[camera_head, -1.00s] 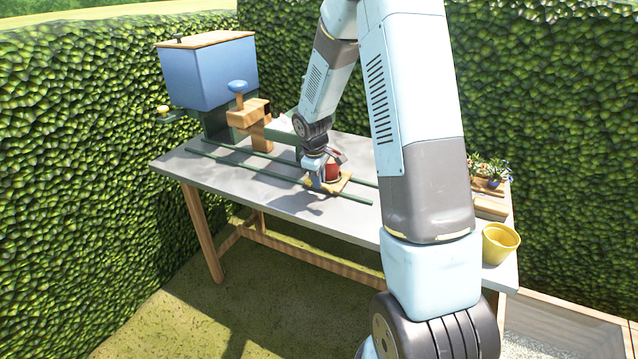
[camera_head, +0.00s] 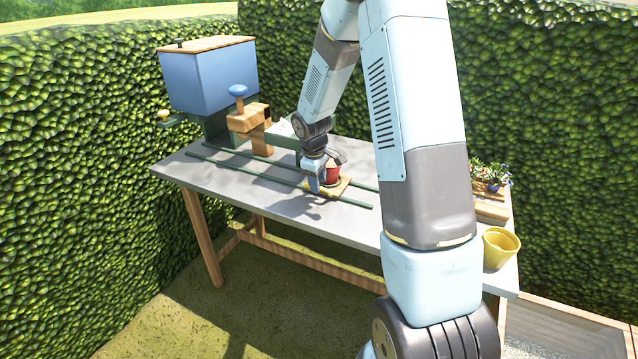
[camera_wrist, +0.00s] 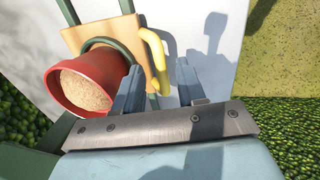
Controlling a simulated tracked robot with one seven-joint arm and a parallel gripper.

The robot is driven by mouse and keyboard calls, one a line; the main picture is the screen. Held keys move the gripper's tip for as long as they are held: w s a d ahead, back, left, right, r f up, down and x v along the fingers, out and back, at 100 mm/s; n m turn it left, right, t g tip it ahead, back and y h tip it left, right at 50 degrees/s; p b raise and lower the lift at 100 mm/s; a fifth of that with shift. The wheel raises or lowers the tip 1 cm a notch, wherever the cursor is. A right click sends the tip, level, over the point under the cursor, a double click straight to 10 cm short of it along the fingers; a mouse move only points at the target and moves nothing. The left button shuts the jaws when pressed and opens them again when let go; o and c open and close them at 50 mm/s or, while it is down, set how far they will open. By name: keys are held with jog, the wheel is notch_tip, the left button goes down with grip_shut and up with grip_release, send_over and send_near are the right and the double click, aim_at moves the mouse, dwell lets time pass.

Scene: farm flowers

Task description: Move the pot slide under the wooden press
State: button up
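The pot slide (camera_head: 343,188) is a small wooden board on two green rails, on the right part of the rails. It carries a red pot (camera_head: 333,173). In the wrist view the pot (camera_wrist: 72,93) is filled with brown soil, and a yellow handle (camera_wrist: 163,58) rises from the board (camera_wrist: 108,36). The wooden press (camera_head: 252,122), with a blue knob on top, stands over the rails to the left, apart from the slide. My gripper (camera_head: 313,186) is low beside the slide. Its two blue fingers (camera_wrist: 158,72) are apart, with the handle just ahead between them; contact is not visible.
A blue hopper (camera_head: 208,78) with a wooden lid stands at the table's far left. The green rails (camera_head: 228,163) run along the grey table between slide and press, with nothing on that stretch. A yellow pot (camera_head: 500,246) and potted flowers (camera_head: 490,177) are at the right end.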

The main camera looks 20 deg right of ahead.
notch_tip(320, 180, up, 12)
jog(key=s+a, duration=0.1)
jog(key=shift+s+a+r, duration=0.2)
jog(key=shift+s+a, duration=0.1)
jog(key=shift+c, duration=0.5)
